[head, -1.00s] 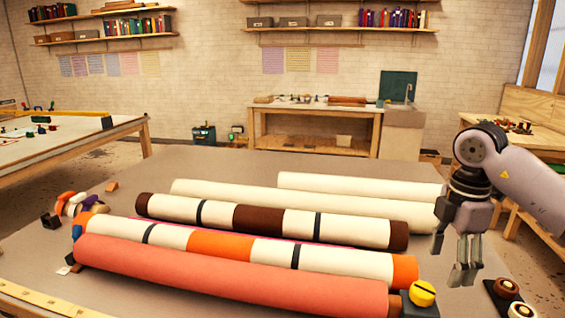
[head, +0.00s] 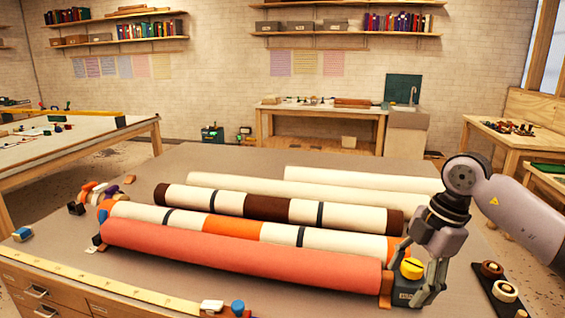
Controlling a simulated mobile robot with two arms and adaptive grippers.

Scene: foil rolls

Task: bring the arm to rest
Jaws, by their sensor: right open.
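My right gripper (head: 415,283) comes in from the right. It is open and points down at the right end of the coral roll (head: 240,255). Its fingers are close around or beside a dark block with a yellow knob (head: 411,268); I cannot tell whether they touch it. Behind the coral roll lie a white roll with orange bands (head: 230,229), a white roll with dark brown bands (head: 270,207) and two plain cream rolls (head: 300,197) (head: 360,179). My gripper hides the right ends of some rolls. My left gripper is not in view.
The rolls lie on a large grey-topped table (head: 60,235). A yellow ruler (head: 90,283) runs along its front edge. Small coloured pieces (head: 98,190) lie at the left ends of the rolls. A dark tray with round pieces (head: 500,290) is right of my gripper.

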